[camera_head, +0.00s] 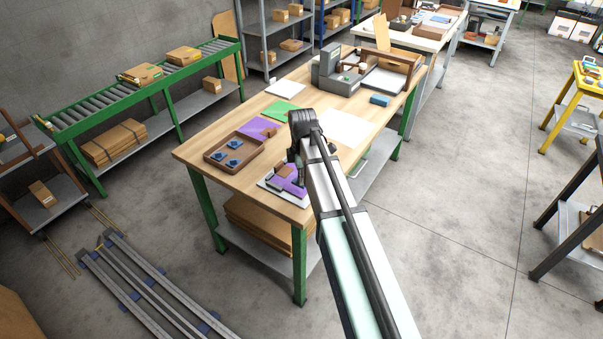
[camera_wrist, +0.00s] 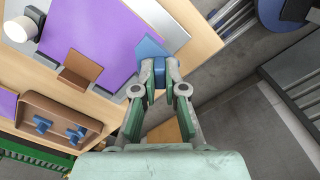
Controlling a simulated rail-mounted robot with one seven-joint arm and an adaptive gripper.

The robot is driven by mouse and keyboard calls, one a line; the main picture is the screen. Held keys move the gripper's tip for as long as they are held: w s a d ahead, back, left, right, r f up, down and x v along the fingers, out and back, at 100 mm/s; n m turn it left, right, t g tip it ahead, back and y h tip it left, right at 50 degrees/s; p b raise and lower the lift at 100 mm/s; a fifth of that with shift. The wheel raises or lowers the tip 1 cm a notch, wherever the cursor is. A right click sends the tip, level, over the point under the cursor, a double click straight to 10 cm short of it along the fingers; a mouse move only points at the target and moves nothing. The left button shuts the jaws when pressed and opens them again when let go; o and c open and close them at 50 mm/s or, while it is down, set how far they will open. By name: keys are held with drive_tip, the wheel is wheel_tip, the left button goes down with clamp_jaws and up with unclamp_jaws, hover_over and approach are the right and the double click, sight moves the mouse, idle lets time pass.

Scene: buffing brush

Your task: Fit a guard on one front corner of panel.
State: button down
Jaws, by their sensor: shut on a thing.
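The purple panel (camera_head: 291,183) lies on a pale base at the table's front corner; it also shows in the wrist view (camera_wrist: 95,35). My gripper (camera_wrist: 160,74) is shut on a blue guard (camera_wrist: 150,47) at the panel's right-hand corner in the wrist view. The guard meets or overlaps that corner; I cannot tell whether it is seated. In the head view my arm hides the guard. Other blue guards (camera_head: 234,144) lie in a brown tray (camera_head: 209,155), also seen in the wrist view (camera_wrist: 62,103).
Another purple sheet (camera_head: 256,129), a green sheet (camera_head: 282,111) and a white sheet (camera_head: 345,128) lie on the table. A grey machine (camera_head: 340,75) stands farther back.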

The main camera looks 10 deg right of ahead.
sight(301, 195)
drive_tip(key=shift+w+a+f+b, duration=0.1)
drive_tip(key=shift+f+b, duration=0.2)
drive_tip(key=shift+f, duration=0.3)
wheel_tip(301, 195, down, 3)
drive_tip(key=shift+r+b, duration=0.15)
drive_tip(key=shift+b, duration=0.9)
drive_tip(key=shift+f, duration=0.75)
drive_tip(key=shift+f, duration=0.6)
idle(1.2)
drive_tip(key=shift+w+p, duration=0.25)
drive_tip(key=shift+p, duration=0.1)
idle(0.5)
drive_tip(key=c, duration=1.2)
unclamp_jaws()
drive_tip(key=shift+o, duration=0.2)
